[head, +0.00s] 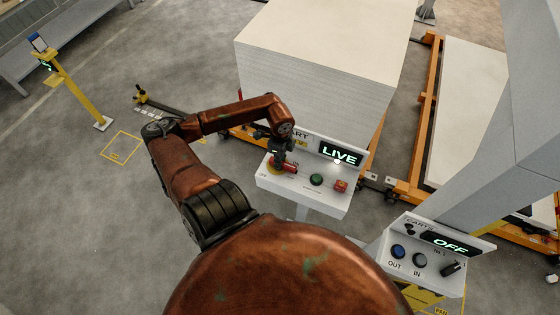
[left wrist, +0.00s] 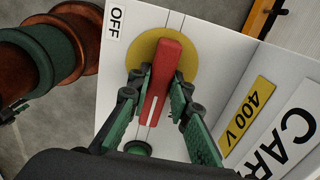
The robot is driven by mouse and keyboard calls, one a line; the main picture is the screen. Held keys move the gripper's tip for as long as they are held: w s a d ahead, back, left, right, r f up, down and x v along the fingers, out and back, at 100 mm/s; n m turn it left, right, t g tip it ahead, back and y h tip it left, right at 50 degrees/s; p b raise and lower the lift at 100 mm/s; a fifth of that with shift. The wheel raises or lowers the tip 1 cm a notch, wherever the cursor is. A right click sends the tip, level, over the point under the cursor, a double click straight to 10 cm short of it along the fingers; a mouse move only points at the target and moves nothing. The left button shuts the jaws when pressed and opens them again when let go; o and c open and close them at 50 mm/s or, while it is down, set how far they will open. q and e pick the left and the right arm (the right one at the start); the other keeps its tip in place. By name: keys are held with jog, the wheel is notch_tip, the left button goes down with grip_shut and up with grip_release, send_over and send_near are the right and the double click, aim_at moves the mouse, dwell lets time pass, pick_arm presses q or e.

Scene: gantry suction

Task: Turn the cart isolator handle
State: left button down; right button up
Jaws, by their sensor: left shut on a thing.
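The red isolator handle (left wrist: 164,80) sits on a round yellow plate (left wrist: 184,42) on the cart's white control panel, near an OFF label (left wrist: 115,24). My left gripper (left wrist: 158,97) is shut on the handle, with one green finger on each side of it. In the head view the red handle (head: 289,168) shows only partly under my left gripper (head: 283,163). My right gripper is not in view.
The same panel bears a green button (head: 316,180) and a red button (head: 340,186) right of the handle. A second panel (head: 437,250) at lower right reads OFF. A tall stack of pale boards (head: 315,75) stands behind. Open floor lies to the left.

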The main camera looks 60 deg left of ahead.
pick_arm(q)
jog(key=shift+w+a, duration=0.1)
jog(key=shift+a, duration=0.05)
dwell(0.3)
jog(key=c, duration=1.8)
grip_release()
jog(key=shift+o, duration=0.2)
notch_tip(320, 180, up, 12)
